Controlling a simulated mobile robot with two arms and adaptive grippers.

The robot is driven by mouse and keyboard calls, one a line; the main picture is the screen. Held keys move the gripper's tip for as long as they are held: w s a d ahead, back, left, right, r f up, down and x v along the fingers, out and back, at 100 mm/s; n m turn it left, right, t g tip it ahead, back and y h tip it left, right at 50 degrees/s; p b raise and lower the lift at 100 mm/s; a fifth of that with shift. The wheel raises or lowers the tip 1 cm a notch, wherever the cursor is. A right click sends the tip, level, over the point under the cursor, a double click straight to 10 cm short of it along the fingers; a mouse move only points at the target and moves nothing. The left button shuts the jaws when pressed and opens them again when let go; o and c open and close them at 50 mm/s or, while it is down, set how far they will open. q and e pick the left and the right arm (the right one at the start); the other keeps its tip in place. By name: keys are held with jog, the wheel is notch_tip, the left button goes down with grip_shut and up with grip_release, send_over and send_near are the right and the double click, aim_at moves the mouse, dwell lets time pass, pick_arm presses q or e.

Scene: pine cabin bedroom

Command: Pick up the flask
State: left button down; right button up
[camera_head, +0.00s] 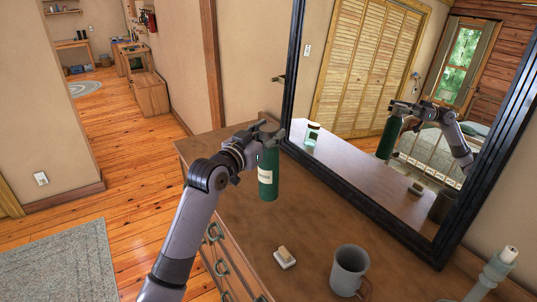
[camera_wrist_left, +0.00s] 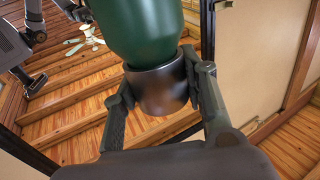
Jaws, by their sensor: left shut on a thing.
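The flask (camera_head: 267,174) is dark green with a pale label and a dark cap. It hangs upright from my left gripper (camera_head: 266,130), which is shut on its cap end at the top. In the head view it appears to be above the dresser top, but I cannot tell how large the gap is. In the left wrist view, the flask's green body (camera_wrist_left: 140,28) and dark cap (camera_wrist_left: 160,88) sit between the two fingers (camera_wrist_left: 162,92). My right gripper is not in view.
The wooden dresser (camera_head: 310,215) carries a soap dish with a bar (camera_head: 285,257), a grey mug (camera_head: 349,270) and a pale candlestick (camera_head: 492,275). A dark-framed mirror (camera_head: 375,120) stands along its back and reflects my arm and the flask. The dresser's middle is clear.

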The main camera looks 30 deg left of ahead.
pick_arm(q)
notch_tip(320, 180, up, 12)
jog(key=b, duration=0.1)
dwell(1.3)
